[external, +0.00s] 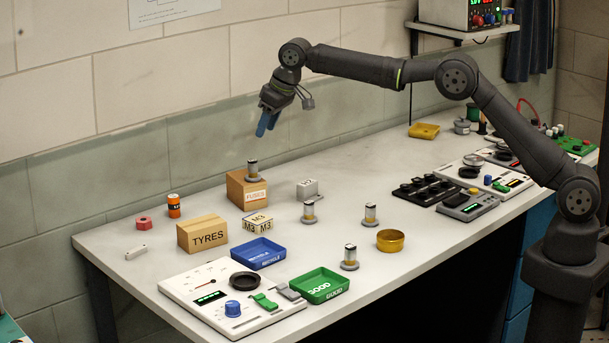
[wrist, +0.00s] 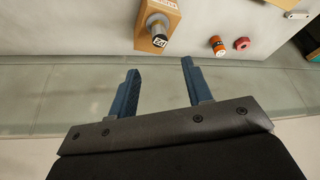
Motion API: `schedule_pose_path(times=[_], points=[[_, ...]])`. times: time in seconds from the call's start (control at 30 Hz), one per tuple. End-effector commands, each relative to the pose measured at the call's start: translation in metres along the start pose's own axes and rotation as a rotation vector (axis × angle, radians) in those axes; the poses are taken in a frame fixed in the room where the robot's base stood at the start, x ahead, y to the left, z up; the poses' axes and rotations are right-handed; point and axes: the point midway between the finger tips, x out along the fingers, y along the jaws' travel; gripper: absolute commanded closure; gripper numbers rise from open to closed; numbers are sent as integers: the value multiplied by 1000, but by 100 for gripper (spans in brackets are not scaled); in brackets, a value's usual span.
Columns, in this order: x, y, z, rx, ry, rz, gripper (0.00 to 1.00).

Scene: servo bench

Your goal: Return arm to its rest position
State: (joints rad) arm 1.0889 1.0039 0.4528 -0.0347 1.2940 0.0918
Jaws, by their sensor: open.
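My gripper (external: 267,123) hangs in the air above the back of the bench, at the end of my outstretched arm. In the wrist view its two blue fingers (wrist: 158,84) are spread apart with nothing between them. Below it in the external view stands a cardboard FUSES box (external: 247,190) with a small metal-and-dark cylinder (external: 253,170) upright on top. The same box (wrist: 150,38) and cylinder (wrist: 159,28) show beyond the fingertips in the wrist view, apart from them.
A TYRES box (external: 202,233), a blue tray (external: 258,252), a green tray (external: 318,285) and a white panel (external: 185,288) stand at the front left. Several similar cylinders stand mid-bench. The tiled wall (external: 130,165) runs close behind my gripper. Dark devices (external: 425,190) sit at right.

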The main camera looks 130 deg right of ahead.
Motion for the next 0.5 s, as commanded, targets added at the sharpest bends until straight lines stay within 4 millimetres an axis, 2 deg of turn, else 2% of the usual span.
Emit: schedule_pose_path(times=[0.27, 0.37, 0.5], points=[[7, 0, 0, 0, 0, 0, 54], [20, 0, 0, 0, -1, 0, 54], [47, 0, 1, 0, -2, 0, 54]])
